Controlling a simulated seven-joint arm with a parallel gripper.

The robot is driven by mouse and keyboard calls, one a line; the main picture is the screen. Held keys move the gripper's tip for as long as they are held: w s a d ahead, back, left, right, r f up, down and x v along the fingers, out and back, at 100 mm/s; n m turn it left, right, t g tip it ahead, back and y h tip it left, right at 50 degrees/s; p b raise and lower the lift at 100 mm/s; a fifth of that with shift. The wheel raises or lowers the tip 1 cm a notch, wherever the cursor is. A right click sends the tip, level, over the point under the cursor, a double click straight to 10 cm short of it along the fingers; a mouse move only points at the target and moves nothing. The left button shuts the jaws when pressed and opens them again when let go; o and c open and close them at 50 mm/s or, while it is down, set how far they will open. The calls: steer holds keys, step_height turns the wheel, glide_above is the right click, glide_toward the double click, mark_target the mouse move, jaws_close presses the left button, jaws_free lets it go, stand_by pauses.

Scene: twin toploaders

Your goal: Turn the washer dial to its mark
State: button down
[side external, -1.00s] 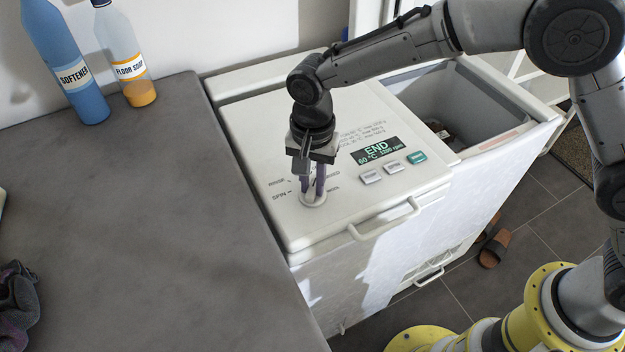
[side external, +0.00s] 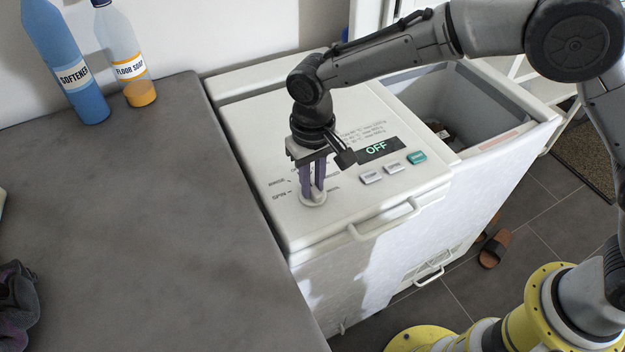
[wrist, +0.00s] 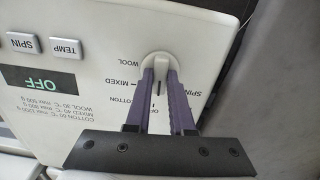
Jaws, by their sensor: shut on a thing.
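The washer dial (side external: 313,200) is a round white knob on the near left part of the white lid panel. In the wrist view the dial (wrist: 157,59) has labels around it, including WOOL, MIXED, COTTON and SPIN. My gripper (side external: 313,190) points down with its purple fingers shut on the dial's raised grip; it also shows in the wrist view (wrist: 159,75). The fingers hide part of the dial and some labels. The display (side external: 377,149) reads OFF. I cannot tell which label is the mark.
Buttons (side external: 393,168) lie to the right of the dial, below the display. A lid handle (side external: 385,222) sits at the front edge. An open tub (side external: 425,98) is to the right. The grey counter (side external: 130,210) is left, with softener (side external: 72,75) and floor soap (side external: 131,69) bottles behind.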

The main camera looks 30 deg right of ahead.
mark_target(313, 187)
steer(key=n, duration=0.4)
steer(key=shift+n, duration=1.9)
steer(key=c, duration=0.8)
jaws_free()
steer(key=shift+r, duration=0.1)
step_height(313, 187, up, 14)
steer(key=shift+f, duration=0.15)
